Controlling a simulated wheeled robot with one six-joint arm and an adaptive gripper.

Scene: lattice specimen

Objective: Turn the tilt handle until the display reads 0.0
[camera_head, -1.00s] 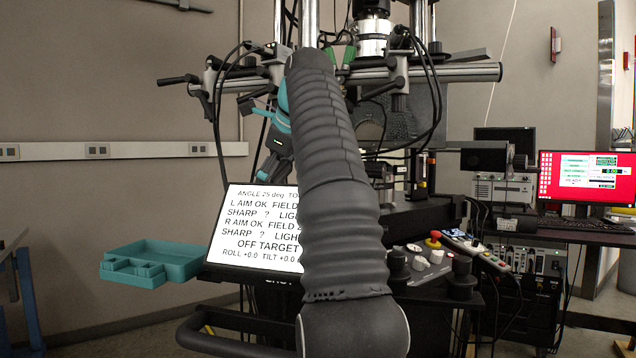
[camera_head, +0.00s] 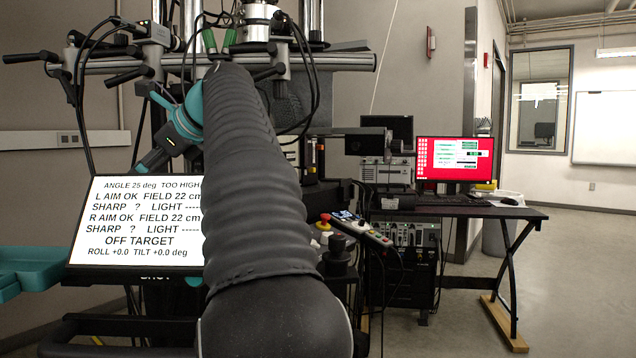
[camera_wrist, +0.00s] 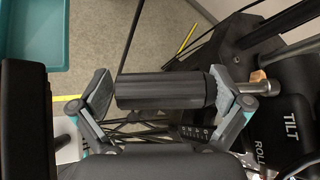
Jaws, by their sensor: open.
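The display (camera_head: 135,215) is a white screen left of my arm in the head view. Its bottom line reads ROLL +0.0 TILT +0.0 deg. Above, it reads ANGLE 25 deg TOO HIGH and OFF TARGET. In the wrist view, a dark grey cylindrical handle (camera_wrist: 160,90) lies level between the fingers of my gripper (camera_wrist: 165,98). The TILT label (camera_wrist: 291,126) is on a black part to its right, beside a metal shaft end. My gripper is open. The left finger is apart from the handle's left end. The right finger is close to its right end; I cannot tell whether they touch.
A teal tray (camera_head: 28,268) is at the left. A control box with a red button (camera_head: 326,217) stands right of my arm. A desk (camera_head: 450,210) with a red-screened monitor (camera_head: 455,160) is further right. Cables hang around the frame. The floor at far right is clear.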

